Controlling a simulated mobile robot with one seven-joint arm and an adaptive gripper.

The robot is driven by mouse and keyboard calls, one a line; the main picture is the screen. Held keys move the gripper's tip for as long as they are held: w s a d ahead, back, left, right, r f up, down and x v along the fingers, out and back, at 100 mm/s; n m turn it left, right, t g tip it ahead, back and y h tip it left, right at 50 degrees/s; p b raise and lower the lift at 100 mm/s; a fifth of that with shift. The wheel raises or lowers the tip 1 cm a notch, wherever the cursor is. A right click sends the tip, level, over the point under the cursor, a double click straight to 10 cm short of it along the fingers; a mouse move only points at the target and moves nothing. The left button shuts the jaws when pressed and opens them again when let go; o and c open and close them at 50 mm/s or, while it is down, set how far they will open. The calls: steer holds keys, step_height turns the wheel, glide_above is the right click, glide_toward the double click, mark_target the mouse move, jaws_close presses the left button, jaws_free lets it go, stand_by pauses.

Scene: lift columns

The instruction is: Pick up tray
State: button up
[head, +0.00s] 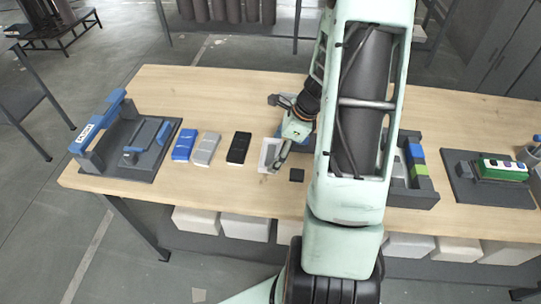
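A small pale tray-like piece (267,154) with a raised rim lies on the wooden table, right of the black block. My gripper (280,158) is low over the table at its right edge, with one finger beside or over it. Whether they touch I cannot tell. The finger opening is too small and partly hidden to read. A larger dark tray (421,199) holding grey, blue and green pieces stands on the table to the right, its left part hidden behind my arm.
A blue, a grey and a black block (239,148) lie in a row left of my gripper. A blue-and-grey fixture (92,150) stands at the far left. A small black square (296,175) lies near my gripper.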

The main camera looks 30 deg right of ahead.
steer(key=c, duration=0.7)
steer(key=shift+r, duration=0.1)
